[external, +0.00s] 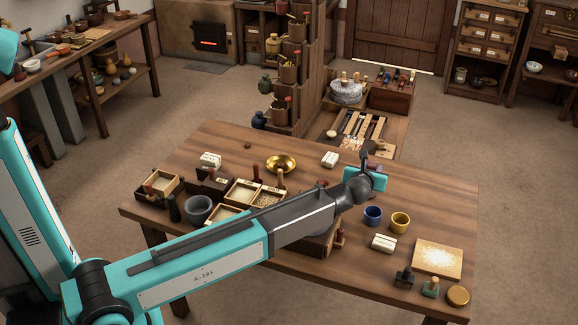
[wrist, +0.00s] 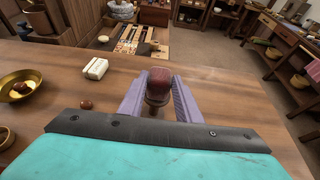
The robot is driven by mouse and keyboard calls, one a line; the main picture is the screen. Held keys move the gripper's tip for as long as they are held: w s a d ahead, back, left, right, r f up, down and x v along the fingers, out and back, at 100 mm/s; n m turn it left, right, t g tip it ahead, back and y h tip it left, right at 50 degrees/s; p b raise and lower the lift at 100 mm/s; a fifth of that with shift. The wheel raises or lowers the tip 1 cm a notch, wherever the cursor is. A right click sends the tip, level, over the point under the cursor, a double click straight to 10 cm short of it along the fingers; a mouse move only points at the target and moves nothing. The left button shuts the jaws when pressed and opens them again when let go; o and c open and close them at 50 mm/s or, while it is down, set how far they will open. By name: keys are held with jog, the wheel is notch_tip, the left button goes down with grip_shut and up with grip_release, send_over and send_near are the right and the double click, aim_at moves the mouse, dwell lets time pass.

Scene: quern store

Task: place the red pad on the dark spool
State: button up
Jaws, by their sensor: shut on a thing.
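My gripper (wrist: 158,78) is shut on a dark red, rounded block with a narrower brown part below it, seen between its two purple fingers; I take this to be the red pad (wrist: 159,84). In the external view my gripper (external: 376,157) is above the table's back right part, and the held piece is hard to make out there. A small dark upright piece (external: 174,208) stands at the table's left, beside a grey bowl; I cannot tell whether it is the dark spool. No other spool is clear.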

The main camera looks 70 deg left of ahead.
jog(key=o, duration=1)
jog(key=shift+f, duration=0.1)
jog(key=shift+s+d+r, duration=0.1)
jog(key=shift+r, duration=0.1)
jog(key=shift+b+v, duration=0.4)
jog(key=shift+v, duration=5.5)
